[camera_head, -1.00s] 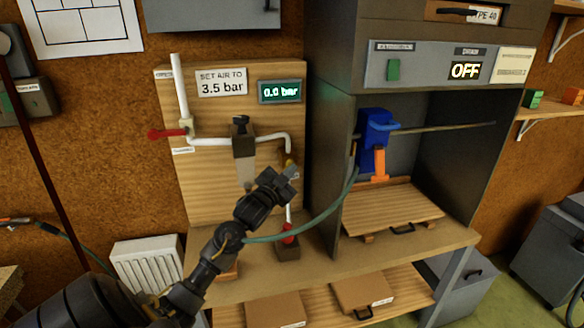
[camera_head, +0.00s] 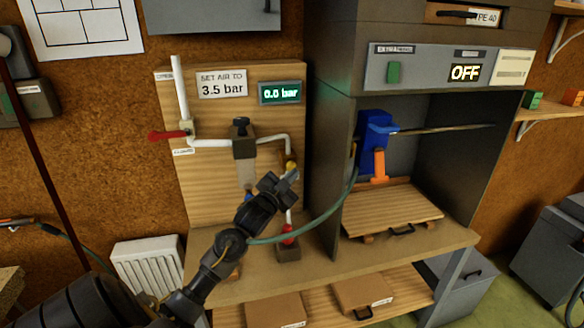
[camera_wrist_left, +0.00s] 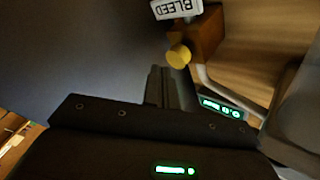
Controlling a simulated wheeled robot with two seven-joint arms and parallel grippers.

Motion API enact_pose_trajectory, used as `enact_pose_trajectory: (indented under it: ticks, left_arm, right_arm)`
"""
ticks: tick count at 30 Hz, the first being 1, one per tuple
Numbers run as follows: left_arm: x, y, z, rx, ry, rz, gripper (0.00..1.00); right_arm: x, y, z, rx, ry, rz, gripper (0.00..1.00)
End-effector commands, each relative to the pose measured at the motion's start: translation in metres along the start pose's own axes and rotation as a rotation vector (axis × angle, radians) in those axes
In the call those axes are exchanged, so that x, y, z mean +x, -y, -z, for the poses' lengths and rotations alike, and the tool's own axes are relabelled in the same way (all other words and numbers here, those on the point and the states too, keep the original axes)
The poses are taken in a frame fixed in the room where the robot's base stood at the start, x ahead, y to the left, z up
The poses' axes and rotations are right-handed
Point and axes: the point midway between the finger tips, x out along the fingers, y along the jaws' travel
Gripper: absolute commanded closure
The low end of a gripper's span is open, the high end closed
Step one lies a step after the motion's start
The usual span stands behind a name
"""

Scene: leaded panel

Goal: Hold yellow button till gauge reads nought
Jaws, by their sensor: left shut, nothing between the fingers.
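The yellow button (camera_head: 291,165) sits at the right edge of the wooden board, at the end of the white pipe. In the left wrist view the yellow button (camera_wrist_left: 178,55) stands out from a brown block beside a BLEED label (camera_wrist_left: 178,8). My left gripper (camera_head: 287,182) is shut and empty, just below the button; in the wrist view its fingertips (camera_wrist_left: 160,72) appear apart from it. My right gripper is in neither view.
A sign (camera_head: 222,84) reads SET AIR TO 3.5 bar. A red lever (camera_head: 168,135) and black-knobbed regulator (camera_head: 242,140) are on the board. A green hose (camera_head: 325,212) runs past my gripper to a blue tool (camera_head: 375,140) in the grey cabinet. A red-topped fitting (camera_head: 288,236) stands below.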

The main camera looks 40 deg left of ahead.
Motion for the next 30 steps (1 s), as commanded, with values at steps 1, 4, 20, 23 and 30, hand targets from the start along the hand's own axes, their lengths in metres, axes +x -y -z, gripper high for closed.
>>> enact_pose_trajectory:
  ticks: [1,4,20,23,30]
  left_arm:
    - [-0.001,0.000,0.000,0.000,0.000,0.000,1.00]
    - [0.000,-0.001,0.000,0.000,0.000,0.000,1.00]
    - [-0.023,-0.017,0.019,-0.002,-0.002,-0.001,1.00]
    - [-0.029,-0.021,0.022,-0.001,-0.001,-0.001,1.00]
    - [-0.035,-0.026,0.026,0.001,-0.001,0.000,1.00]
  right_arm:
    - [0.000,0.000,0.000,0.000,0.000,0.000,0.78]
    - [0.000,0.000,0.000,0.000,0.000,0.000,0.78]
    - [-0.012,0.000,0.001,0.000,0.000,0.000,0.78]
    - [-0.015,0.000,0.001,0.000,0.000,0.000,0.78]
    - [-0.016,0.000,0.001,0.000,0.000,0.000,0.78]
